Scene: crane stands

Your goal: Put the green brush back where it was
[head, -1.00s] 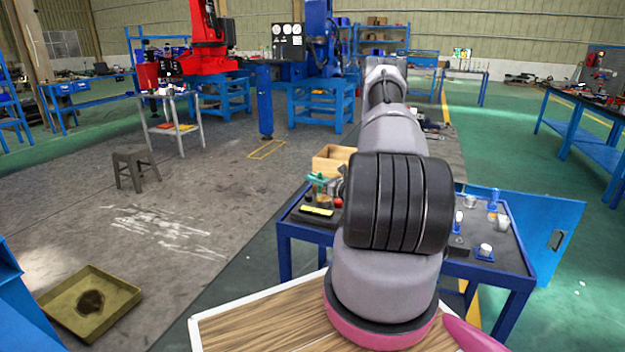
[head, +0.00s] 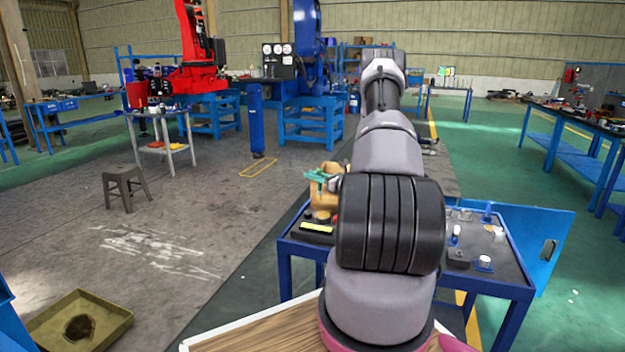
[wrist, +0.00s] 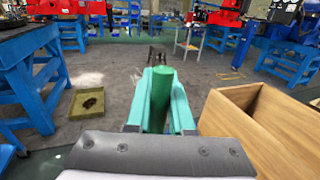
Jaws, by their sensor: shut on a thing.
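My gripper (wrist: 160,78) is shut on the green brush; the wrist view shows a green cylinder (wrist: 161,98), the brush's visible part, upright between the teal fingers. Its other end is hidden. In the head view my gripper (head: 320,177) is small and partly behind my arm, above the left part of the blue-framed table (head: 291,245). I cannot tell a marked place for the brush.
A yellow-and-black item (head: 316,228) lies at the table's left front. White cups (head: 484,262) and small blue holders stand on the right. My arm hides the table's middle. A stool (head: 126,188) and an olive tray (head: 80,320) are on the floor at left.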

